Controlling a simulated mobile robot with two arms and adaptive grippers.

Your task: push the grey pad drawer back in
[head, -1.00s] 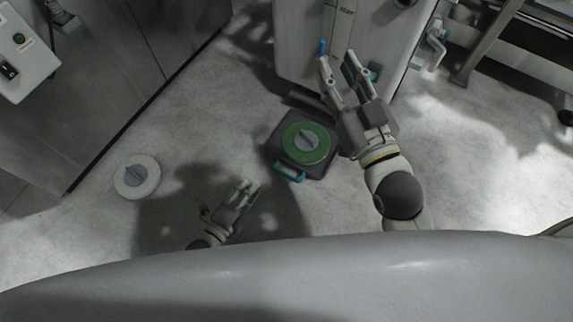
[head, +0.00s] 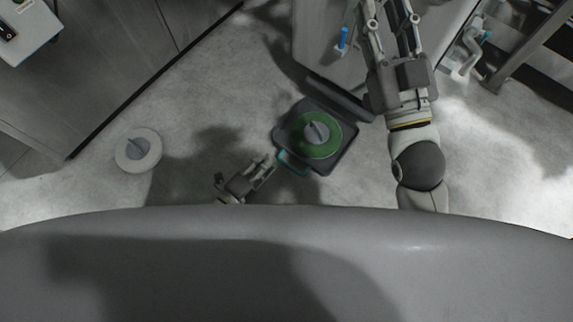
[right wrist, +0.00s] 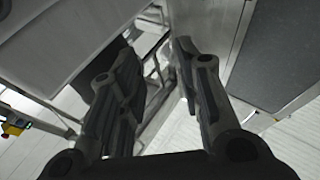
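The grey pad drawer (head: 346,150) is a dark square tray low over the floor, pulled out from the pale machine front. A green round pad with a grey hub (head: 318,133) lies in it. Its teal handle (head: 293,164) is on the near side. My left gripper (head: 270,165) is low, just left of the handle; its fingertips seem close to it, but I cannot tell if they touch. Its finger gap is too small to judge. My right gripper (head: 390,8) is raised in front of the machine, fingers apart and empty; they also show in the right wrist view (right wrist: 155,60).
A pale round disc with a grey knob (head: 138,150) lies on the floor at left. The pale machine (head: 318,50) with a blue handle (head: 344,38) stands behind the drawer. Grey cabinets (head: 120,70) line the upper left. The floor between is clear.

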